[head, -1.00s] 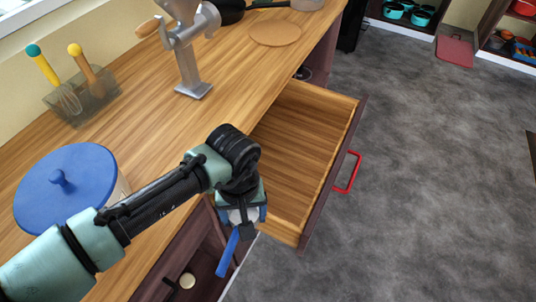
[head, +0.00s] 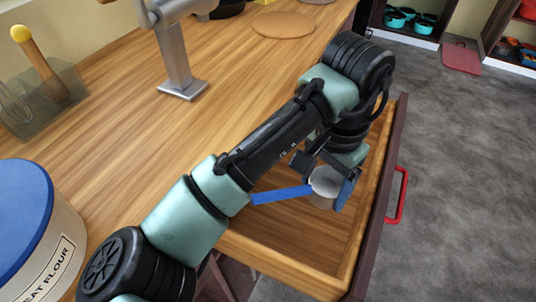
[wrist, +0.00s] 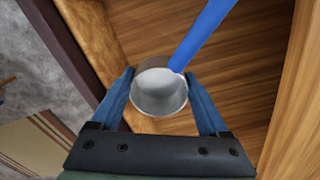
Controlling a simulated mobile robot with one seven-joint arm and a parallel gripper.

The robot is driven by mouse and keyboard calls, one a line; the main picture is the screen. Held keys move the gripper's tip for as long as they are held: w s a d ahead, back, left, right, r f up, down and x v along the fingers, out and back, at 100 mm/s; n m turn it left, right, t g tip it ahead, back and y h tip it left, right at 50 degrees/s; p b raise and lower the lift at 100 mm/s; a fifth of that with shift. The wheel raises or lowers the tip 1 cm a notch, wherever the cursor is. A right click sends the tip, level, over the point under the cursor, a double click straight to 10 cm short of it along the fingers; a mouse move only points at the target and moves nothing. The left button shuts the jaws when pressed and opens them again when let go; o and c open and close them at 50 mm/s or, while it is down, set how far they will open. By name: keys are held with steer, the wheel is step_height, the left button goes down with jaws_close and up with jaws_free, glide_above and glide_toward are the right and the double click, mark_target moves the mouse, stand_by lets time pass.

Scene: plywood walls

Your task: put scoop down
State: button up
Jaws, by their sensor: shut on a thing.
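The scoop (head: 325,184) has a grey metal cup and a long blue handle (head: 283,194). My gripper (head: 330,187) is shut on the scoop's cup, over the open drawer (head: 290,243). In the wrist view the cup (wrist: 158,92) sits between the two blue fingers (wrist: 160,100), and the blue handle points up and right. The drawer's wooden floor (wrist: 240,60) lies behind the scoop. The drawer looks empty where it shows; my arm hides part of it. I cannot tell how high the scoop is above the drawer floor.
The drawer's dark front with a red handle (head: 398,195) borders the open grey floor. On the counter are a metal grinder (head: 180,60), a utensil holder (head: 45,105), a blue-lidded flour canister (head: 35,245) and a round wooden board (head: 283,24).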

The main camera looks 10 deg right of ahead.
mark_target(311, 224)
steer(key=shift+w+f+b, duration=0.25)
steer(key=shift+f+b, duration=0.15)
steer(key=shift+f, duration=0.65)
step_height(311, 224, down, 10)
steer(key=shift+r+b, duration=0.25)
steer(key=shift+b, duration=0.9)
steer(key=shift+s, duration=0.1)
steer(key=shift+f, duration=0.15)
steer(key=o, duration=1.3)
step_height(311, 224, up, 12)
steer(key=p, duration=0.3)
